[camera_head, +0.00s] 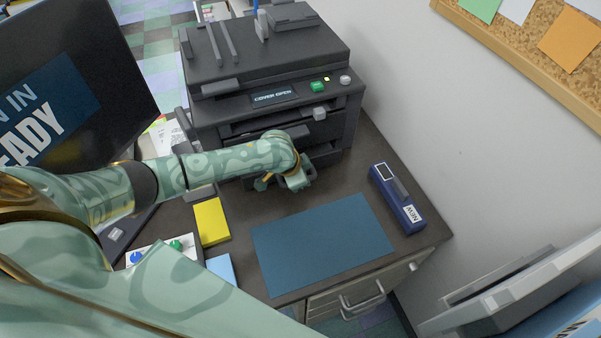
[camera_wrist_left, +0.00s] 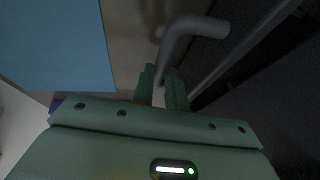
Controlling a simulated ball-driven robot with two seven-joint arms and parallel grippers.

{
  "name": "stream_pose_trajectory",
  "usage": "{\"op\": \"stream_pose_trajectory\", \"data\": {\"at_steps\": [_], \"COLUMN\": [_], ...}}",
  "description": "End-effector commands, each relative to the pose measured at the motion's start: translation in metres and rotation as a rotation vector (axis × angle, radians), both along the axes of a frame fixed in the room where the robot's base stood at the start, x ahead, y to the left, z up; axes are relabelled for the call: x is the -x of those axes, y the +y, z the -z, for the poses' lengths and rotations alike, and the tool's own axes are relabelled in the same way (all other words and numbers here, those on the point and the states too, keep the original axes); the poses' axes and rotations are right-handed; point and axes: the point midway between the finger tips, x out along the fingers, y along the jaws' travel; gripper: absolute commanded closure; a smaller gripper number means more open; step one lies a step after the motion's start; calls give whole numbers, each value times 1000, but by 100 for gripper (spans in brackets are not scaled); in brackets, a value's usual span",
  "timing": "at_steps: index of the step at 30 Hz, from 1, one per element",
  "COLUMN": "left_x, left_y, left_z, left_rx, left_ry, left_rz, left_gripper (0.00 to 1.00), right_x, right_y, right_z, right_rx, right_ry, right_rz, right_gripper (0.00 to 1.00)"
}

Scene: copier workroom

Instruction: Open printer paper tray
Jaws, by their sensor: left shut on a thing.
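The dark grey printer (camera_head: 270,70) stands at the back of the desk, and its small display reads "COVER OPEN". My left arm reaches across to the printer's lower front, where the paper tray is mostly hidden behind the arm. My left gripper (camera_head: 297,184) points down there. In the left wrist view, the gripper (camera_wrist_left: 162,82) is shut on a grey bent bar handle (camera_wrist_left: 190,28), which passes between its fingers. How far the tray stands out from the printer cannot be told. My right gripper is not in view.
A blue mat (camera_head: 322,243) lies in front of the printer. A yellow pad (camera_head: 211,222) and a light blue pad (camera_head: 221,268) lie left. A monitor (camera_head: 70,80) stands far left, a wall right.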

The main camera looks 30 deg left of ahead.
Motion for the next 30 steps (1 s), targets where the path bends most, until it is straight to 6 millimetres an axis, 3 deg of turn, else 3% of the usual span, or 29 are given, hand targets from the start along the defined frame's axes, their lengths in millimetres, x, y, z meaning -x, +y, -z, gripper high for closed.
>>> {"op": "stream_pose_trajectory", "data": {"at_steps": [9,15,21,30], "left_x": [42,69,89,100], "left_y": [-46,-77,-99,-111], "left_z": [-8,-6,-3,0], "left_rx": [6,4,3,1], "left_ry": [7,7,6,4], "left_rz": [2,2,1,1], "left_gripper": [100,100,100,100], "right_x": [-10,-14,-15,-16], "right_y": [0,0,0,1], "right_z": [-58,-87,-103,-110], "right_rx": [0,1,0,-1], "right_ry": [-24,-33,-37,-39], "right_rz": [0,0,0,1], "right_gripper": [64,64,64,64]}}
